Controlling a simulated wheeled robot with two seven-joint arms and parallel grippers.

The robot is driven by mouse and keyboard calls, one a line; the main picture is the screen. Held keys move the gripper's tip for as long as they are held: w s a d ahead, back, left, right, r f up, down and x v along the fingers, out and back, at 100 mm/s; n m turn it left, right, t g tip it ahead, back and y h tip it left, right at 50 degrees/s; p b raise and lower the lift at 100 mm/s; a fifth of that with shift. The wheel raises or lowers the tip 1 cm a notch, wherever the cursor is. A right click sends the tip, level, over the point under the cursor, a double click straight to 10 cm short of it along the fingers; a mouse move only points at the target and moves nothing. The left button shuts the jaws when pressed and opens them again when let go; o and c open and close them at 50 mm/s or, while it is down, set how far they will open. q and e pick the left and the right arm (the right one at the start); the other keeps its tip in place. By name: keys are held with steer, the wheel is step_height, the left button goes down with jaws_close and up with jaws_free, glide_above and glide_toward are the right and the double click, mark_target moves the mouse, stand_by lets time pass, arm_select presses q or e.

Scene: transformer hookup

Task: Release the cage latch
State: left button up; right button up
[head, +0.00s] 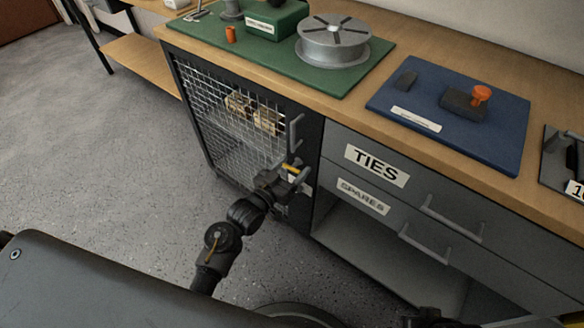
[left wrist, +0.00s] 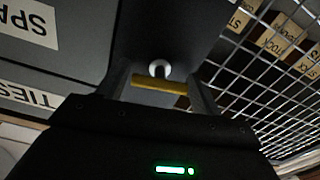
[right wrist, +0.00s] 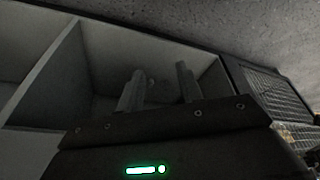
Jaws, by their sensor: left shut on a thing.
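The cage door (head: 232,125) is a wire-mesh door in a dark frame at the left of the bench cabinet. It looks closed, with a grey pull handle (head: 296,132) at its right edge. My left gripper (head: 291,174) is at the door's right side, below that handle. It is shut on the yellow cage latch bar (left wrist: 160,86), which spans between its fingers in the left wrist view. A round silver pivot (left wrist: 159,68) shows just beyond the bar. My right gripper (right wrist: 160,90) is open and empty, in front of the open shelf space.
Labelled boxes (head: 266,120) stand behind the mesh. The TIES drawer (head: 400,172) and SPARES drawer (head: 385,215) are to the right, with protruding handles. Floor left of the cabinet is clear.

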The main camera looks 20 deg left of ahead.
arm_select(q)
steer(key=shift+m+p, duration=0.7)
steer(key=shift+m, duration=0.3)
arm_select(e)
steer(key=x, duration=0.4)
steer(key=shift+f, duration=0.2)
arm_select(q)
steer(key=o, duration=0.9)
steer(key=p+v, duration=0.1)
steer(key=v, duration=1)
arm_select(e)
steer(key=shift+a+f, duration=0.15)
steer(key=shift+f, duration=0.85)
arm_select(q)
steer(key=shift+w+d, duration=0.1)
